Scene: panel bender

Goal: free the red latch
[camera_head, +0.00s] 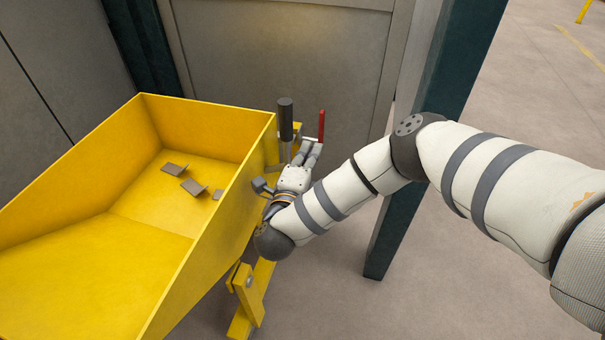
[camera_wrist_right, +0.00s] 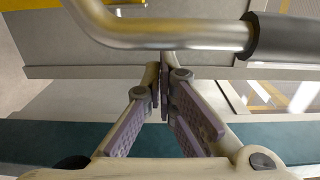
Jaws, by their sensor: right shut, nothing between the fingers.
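The red latch (camera_head: 321,125) is a thin upright red bar at the far right corner of the yellow hopper, with a pale piece at its foot. My right gripper (camera_head: 312,152) is just below and in front of it, pointing away. Its fingers are shut and empty; I cannot tell whether they touch the latch's foot. In the right wrist view the fingertips (camera_wrist_right: 164,65) are together, and no red shows there. My left gripper is in neither view.
A dark-gripped handle (camera_head: 286,115) stands just left of the latch; a bent metal bar with a dark grip (camera_wrist_right: 290,37) crosses close above the fingers. The yellow hopper (camera_head: 200,255) holds several small metal pieces. A dark green post (camera_head: 394,232) stands behind my right arm.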

